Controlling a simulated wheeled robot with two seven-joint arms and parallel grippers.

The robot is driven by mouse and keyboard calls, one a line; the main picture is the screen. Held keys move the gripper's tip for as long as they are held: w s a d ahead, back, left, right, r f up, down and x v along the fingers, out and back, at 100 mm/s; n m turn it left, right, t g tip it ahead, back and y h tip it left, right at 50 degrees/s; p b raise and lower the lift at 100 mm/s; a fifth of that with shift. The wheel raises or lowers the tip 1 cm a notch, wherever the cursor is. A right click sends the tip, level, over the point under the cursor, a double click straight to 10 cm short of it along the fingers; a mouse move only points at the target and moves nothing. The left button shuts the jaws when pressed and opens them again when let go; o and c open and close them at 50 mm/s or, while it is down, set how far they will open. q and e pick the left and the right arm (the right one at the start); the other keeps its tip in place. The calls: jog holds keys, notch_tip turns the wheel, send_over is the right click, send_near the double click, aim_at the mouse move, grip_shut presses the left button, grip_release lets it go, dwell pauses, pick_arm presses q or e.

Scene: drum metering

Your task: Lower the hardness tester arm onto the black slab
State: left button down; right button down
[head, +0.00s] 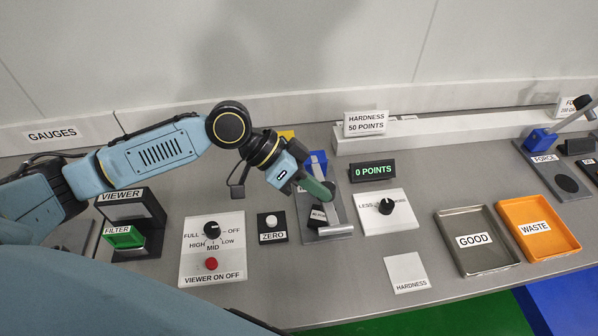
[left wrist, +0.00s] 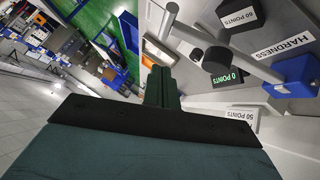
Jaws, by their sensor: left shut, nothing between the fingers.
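The hardness tester has a blue block (head: 318,158) at the back of its grey base plate (head: 335,233). The black slab (head: 317,216) lies on the plate, partly hidden by my gripper. My left gripper (head: 322,192) is shut and empty, over the tester; it hides much of the tester arm. In the left wrist view the grey tester arm (left wrist: 252,66) runs from the blue block (left wrist: 298,77) past a black cylindrical head (left wrist: 216,60). My shut fingers (left wrist: 160,84) are beside the arm's outer end; contact cannot be told. My right gripper is not in view.
The display (head: 374,171) reads 0 POINTS. A knob panel (head: 400,222) stands right of the tester, and the ZERO button box (head: 272,232) left. The GOOD tray (head: 479,262) and WASTE tray (head: 556,246) lie further right. A HARDNESS label plate (head: 407,268) lies in front.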

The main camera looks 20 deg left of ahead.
pick_arm(q)
jog(key=d+f, duration=0.2)
jog(key=f, duration=0.1)
jog(key=s+f, duration=0.1)
jog(key=f, duration=0.1)
jog(key=shift+s+d+f, duration=0.1)
jog(key=shift+d+f, duration=0.05)
jog(key=shift+d, duration=0.25)
